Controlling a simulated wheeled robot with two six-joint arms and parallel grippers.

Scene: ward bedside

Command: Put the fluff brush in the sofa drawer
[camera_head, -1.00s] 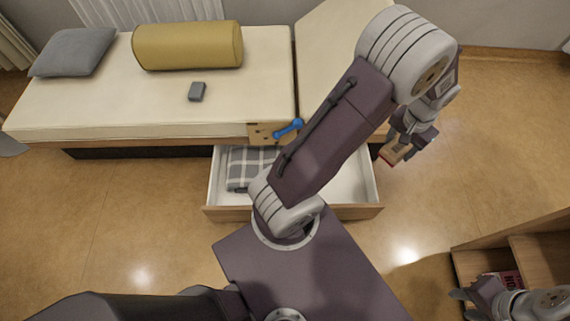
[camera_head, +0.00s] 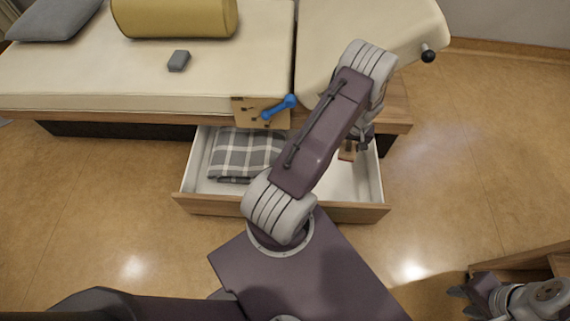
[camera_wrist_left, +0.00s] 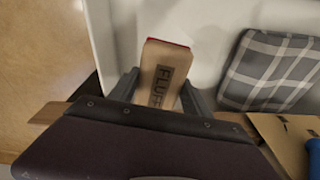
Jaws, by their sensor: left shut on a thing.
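The fluff brush (camera_wrist_left: 165,75) is a wooden block with a red edge and dark "FLUFF" lettering. My left gripper (camera_head: 356,148) is shut on it, with a finger on each side in the left wrist view. The brush (camera_head: 348,152) is partly hidden by the gripper in the head view. It is over the right part of the open sofa drawer (camera_head: 240,207), and its exact height cannot be told. My right gripper (camera_head: 466,301) is at the lower right, its fingers apart and nothing seen between them.
A grey checked cloth (camera_head: 240,152) lies in the drawer's left part. A blue handle (camera_head: 280,107) sticks out from the sofa front above the drawer. The sofa (camera_head: 130,75) stands behind, and a wooden shelf unit (camera_head: 520,262) is at the lower right.

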